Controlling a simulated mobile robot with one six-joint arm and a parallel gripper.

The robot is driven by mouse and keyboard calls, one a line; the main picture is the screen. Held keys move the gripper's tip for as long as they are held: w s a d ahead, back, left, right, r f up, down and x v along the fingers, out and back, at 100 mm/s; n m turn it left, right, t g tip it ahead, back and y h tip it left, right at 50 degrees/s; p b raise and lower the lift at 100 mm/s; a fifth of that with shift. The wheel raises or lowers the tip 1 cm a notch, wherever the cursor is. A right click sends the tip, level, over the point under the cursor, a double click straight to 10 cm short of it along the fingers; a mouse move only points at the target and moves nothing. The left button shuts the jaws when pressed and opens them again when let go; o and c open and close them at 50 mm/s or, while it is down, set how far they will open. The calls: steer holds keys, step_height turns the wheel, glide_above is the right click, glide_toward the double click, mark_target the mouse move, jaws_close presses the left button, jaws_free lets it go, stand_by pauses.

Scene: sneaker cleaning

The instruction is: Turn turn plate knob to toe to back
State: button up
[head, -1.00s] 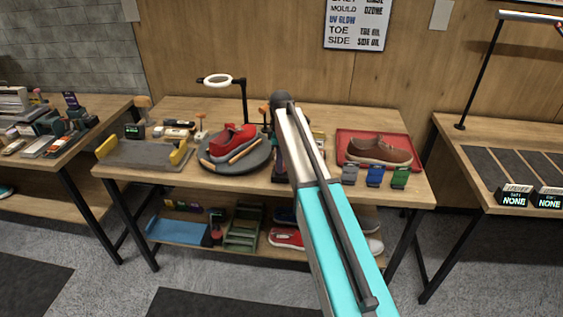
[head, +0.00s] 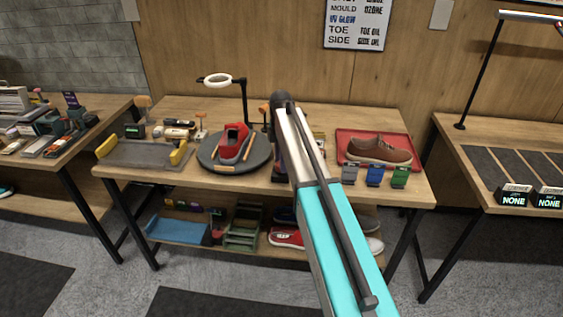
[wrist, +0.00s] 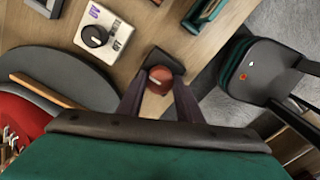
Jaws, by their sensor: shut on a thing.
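The turn plate (head: 208,155) is a dark grey disc on the middle table; it also shows at the left of the wrist view (wrist: 75,72). A red sneaker (head: 234,143) stands on it, seen nearly end-on, with two orange-tan strips beside it. In the wrist view only part of the red sneaker (wrist: 18,125) shows at the left edge. My gripper (wrist: 159,90) is shut on a small round red knob (wrist: 160,77) beside the plate. In the head view my arm hides the knob and most of the gripper.
A white box with a black dial (wrist: 95,36) sits near the knob. A grey mat (head: 145,155) lies left.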

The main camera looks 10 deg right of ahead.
steer(key=shift+a, duration=0.1)
steer(key=o, duration=1)
steer(key=shift+o, duration=0.2)
step_height(320, 180, up, 14)
steer(key=b, duration=0.3)
steer(key=shift+f, duration=0.15)
